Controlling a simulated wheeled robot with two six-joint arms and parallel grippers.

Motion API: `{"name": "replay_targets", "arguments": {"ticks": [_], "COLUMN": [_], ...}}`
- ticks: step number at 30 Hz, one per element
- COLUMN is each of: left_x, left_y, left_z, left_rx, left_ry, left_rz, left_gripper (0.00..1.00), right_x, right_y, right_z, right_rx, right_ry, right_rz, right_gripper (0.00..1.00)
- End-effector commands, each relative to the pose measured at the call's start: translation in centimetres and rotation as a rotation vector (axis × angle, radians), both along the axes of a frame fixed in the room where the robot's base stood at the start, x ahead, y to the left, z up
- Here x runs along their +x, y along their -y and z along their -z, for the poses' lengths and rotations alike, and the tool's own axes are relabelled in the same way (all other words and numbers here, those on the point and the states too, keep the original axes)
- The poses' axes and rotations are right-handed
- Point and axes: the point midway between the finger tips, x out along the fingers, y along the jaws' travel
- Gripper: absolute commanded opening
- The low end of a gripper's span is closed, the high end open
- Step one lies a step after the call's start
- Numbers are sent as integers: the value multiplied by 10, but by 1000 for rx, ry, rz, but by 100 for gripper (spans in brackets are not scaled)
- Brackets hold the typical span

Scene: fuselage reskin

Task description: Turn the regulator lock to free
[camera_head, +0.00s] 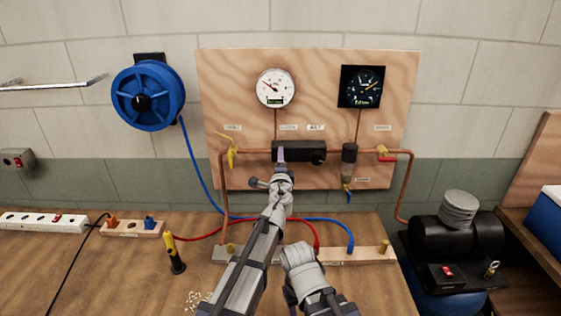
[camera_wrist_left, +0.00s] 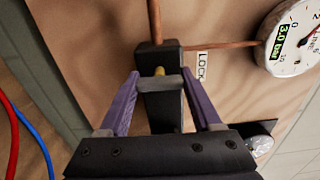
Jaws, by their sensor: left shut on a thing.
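The black regulator block (camera_head: 300,151) sits on the copper pipe on the plywood panel, under the white gauge. In the left wrist view the block (camera_wrist_left: 166,110) carries a small grey lock lever (camera_wrist_left: 158,84) with a brass pin behind it. My left gripper (camera_head: 281,156) reaches the left part of the block. In the left wrist view its purple fingers (camera_wrist_left: 162,82) are either side of the lever and shut on it. A label starting "LOCK" (camera_wrist_left: 202,66) is beside the block. The lever is hidden in the head view. My right arm shows low in the middle; its fingertips are not visible.
The white gauge (camera_head: 276,88) shows 3.0 bar in the wrist view (camera_wrist_left: 303,36). A yellow valve handle (camera_head: 229,150) is left of the block, and a red-yellow one (camera_head: 385,153) is right. Red and blue hoses cross the bench below. A compressor (camera_head: 455,235) stands at right.

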Motion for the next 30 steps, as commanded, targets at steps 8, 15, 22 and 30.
{"name": "replay_targets", "arguments": {"ticks": [8,15,22,30], "left_x": [-1,-1,-4,-31], "left_y": [0,0,-1,-7], "left_z": [1,0,0,0], "left_rx": [1,0,0,0], "left_ry": [0,0,0,0], "left_rz": [1,1,0,-3], "left_gripper": [82,95,95,95], "right_x": [0,0,0,0], "right_y": [0,0,0,0], "right_z": [0,0,0,0], "right_rx": [0,0,0,0], "right_ry": [0,0,0,0], "right_rz": [0,0,0,0], "right_gripper": [50,50,50,50]}}
